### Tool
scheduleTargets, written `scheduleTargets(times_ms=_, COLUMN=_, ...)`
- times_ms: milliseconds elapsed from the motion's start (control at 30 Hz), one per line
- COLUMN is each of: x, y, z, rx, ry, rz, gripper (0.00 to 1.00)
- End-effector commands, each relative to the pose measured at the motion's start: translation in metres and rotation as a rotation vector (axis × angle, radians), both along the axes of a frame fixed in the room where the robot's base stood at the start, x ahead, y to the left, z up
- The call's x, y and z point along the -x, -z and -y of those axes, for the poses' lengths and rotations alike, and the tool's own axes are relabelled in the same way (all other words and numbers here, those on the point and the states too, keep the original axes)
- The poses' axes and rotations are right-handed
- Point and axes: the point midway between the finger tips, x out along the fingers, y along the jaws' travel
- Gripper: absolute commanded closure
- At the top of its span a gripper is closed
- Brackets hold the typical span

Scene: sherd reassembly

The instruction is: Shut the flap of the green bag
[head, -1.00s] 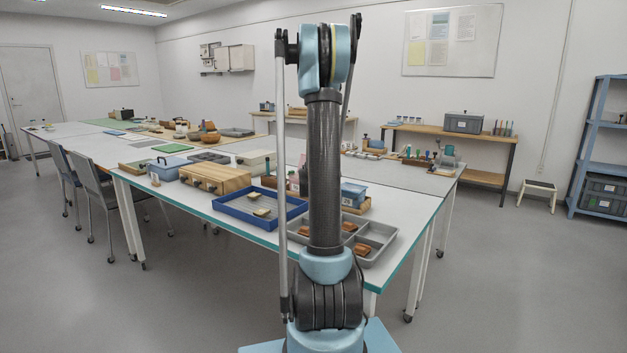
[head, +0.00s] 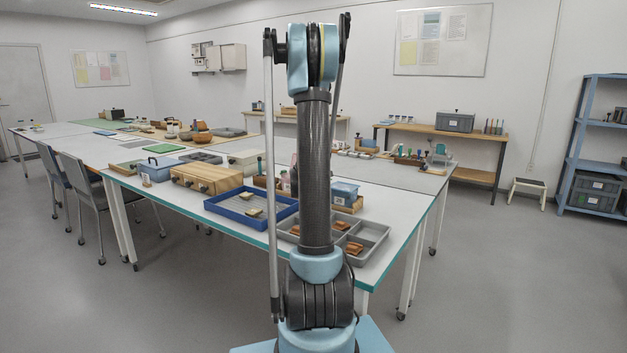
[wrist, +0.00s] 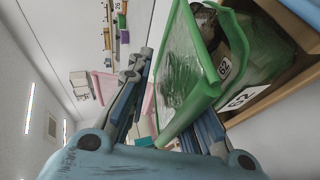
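Dark contents show in the mouth. My gripper (wrist: 178,100) is open, with one finger left of the flap and the other right of its lower end, partly hidden. The flap's lower end lies between the fingers; I cannot tell whether they touch it. In the head view, the arm shows, but I cannot make out the gripper or bag.
The bag sits by a wooden shelf or box edge (wrist: 275,92). A pink-edged item (wrist: 104,88) is behind the left finger. In the head view, a long table holds a blue tray (head: 232,217), a grey divided tray (head: 372,232) and a wooden case (head: 205,178). Open floor lies right.

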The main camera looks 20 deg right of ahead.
Motion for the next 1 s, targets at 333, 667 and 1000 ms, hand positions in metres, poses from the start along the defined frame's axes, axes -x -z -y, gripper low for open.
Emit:
scheduleTargets(times_ms=333, x=0.031, y=-0.013, z=-0.017, rx=0.000, ry=-0.002, rz=0.000, gripper=0.77)
scheduleTargets(times_ms=667, x=0.066, y=-0.027, z=-0.036, rx=0.001, ry=-0.002, rz=-0.001, gripper=0.77)
scheduleTargets(times_ms=1000, x=0.092, y=-0.037, z=-0.049, rx=0.001, ry=-0.001, rz=0.000, gripper=0.77)
